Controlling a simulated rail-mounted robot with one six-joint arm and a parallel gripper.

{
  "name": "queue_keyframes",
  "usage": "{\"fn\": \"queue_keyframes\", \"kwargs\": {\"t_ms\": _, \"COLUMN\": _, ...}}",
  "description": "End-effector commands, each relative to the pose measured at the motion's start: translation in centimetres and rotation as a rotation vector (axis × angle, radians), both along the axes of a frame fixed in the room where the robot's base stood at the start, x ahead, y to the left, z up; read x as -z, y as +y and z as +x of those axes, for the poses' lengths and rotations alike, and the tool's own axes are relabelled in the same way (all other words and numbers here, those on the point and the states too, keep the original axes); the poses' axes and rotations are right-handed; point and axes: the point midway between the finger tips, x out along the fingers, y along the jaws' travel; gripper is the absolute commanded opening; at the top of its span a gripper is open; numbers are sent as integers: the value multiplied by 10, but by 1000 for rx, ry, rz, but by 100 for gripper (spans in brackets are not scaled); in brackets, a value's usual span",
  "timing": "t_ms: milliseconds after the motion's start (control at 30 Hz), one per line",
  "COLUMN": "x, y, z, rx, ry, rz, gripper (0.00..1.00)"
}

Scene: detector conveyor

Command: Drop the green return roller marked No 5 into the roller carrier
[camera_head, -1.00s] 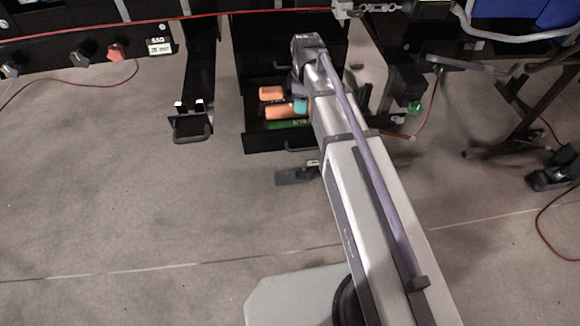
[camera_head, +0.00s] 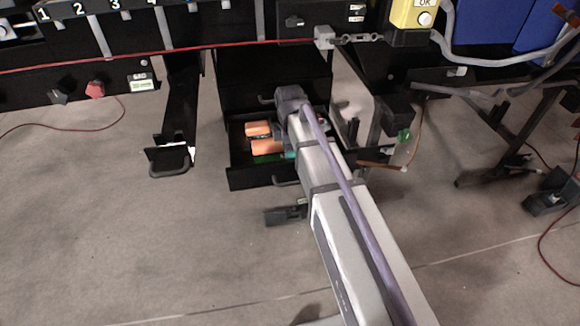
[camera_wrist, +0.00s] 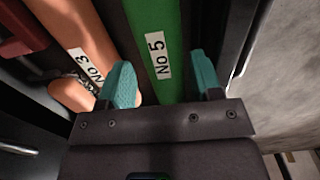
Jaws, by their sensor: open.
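The green roller, labelled No 5 (camera_wrist: 155,40), lies in an open black drawer (camera_head: 265,176); its green side also shows in the head view (camera_head: 268,159). In the wrist view my gripper (camera_wrist: 164,80) is open, with one teal finger on each side of the green roller. Whether the fingers touch it, I cannot tell. The left finger is close to the orange roller marked No 3 (camera_wrist: 85,45). In the head view my arm hides most of my gripper. A black bracket with a handle (camera_head: 170,160) hangs left of the drawer; I cannot tell whether it is the roller carrier.
Another orange roller (camera_head: 258,129) lies in the drawer. The drawer wall (camera_wrist: 235,40) runs close beside the right finger. A red cord (camera_head: 200,50) crosses above the drawer. A yellow OK button box (camera_head: 412,15) is at upper right.

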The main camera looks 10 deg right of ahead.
Motion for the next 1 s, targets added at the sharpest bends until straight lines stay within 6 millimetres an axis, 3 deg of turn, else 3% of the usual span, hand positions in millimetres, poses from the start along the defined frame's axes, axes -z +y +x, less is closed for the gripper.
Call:
{"fn": "queue_keyframes", "kwargs": {"t_ms": 33, "x": 22, "y": -1, "z": 0, "rx": 0, "ry": 0, "rz": 0, "gripper": 59}}
{"fn": "queue_keyframes", "kwargs": {"t_ms": 100, "x": 34, "y": -1, "z": 0, "rx": 0, "ry": 0, "rz": 0, "gripper": 59}}
{"fn": "queue_keyframes", "kwargs": {"t_ms": 367, "x": 33, "y": -1, "z": 0, "rx": 0, "ry": 0, "rz": 0, "gripper": 59}}
{"fn": "queue_keyframes", "kwargs": {"t_ms": 900, "x": 33, "y": -1, "z": 0, "rx": 0, "ry": 0, "rz": 0, "gripper": 9}}
{"fn": "queue_keyframes", "kwargs": {"t_ms": 1000, "x": 33, "y": -1, "z": 0, "rx": 0, "ry": 0, "rz": 0, "gripper": 9}}
